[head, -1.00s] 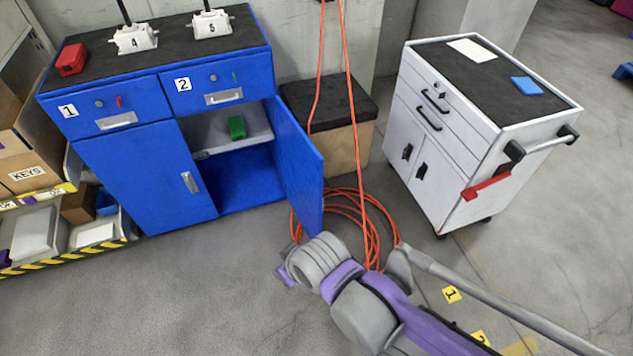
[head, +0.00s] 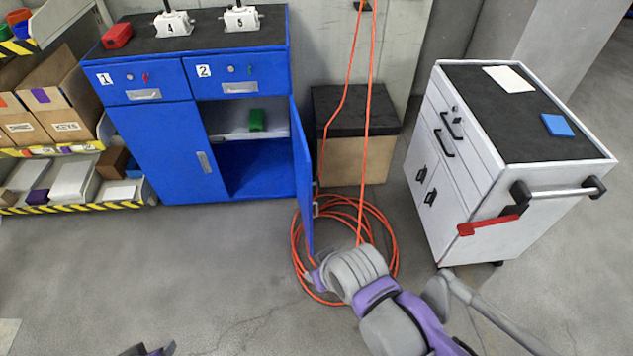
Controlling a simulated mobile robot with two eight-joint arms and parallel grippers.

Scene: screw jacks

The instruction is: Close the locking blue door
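The blue cabinet (head: 155,150) stands against the wall, with its left door shut. Its right blue door (head: 303,170) stands wide open, swung out toward me and seen nearly edge-on. A small handle shows on the door's outer side. A green block (head: 257,120) sits on the shelf inside. My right gripper (head: 313,277) is just below and beside the door's lower front corner. Its fingers are mostly hidden behind my arm, and I cannot tell whether it touches the door. A small part of my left gripper (head: 148,350) shows at the bottom edge, away from the cabinet.
Orange hose coils (head: 385,260) lie on the floor around the door's foot. A black-topped wooden box (head: 355,150) stands right of the cabinet. A white tool cart (head: 480,200) with a red lever stands farther right. Shelves with boxes (head: 60,125) are at left.

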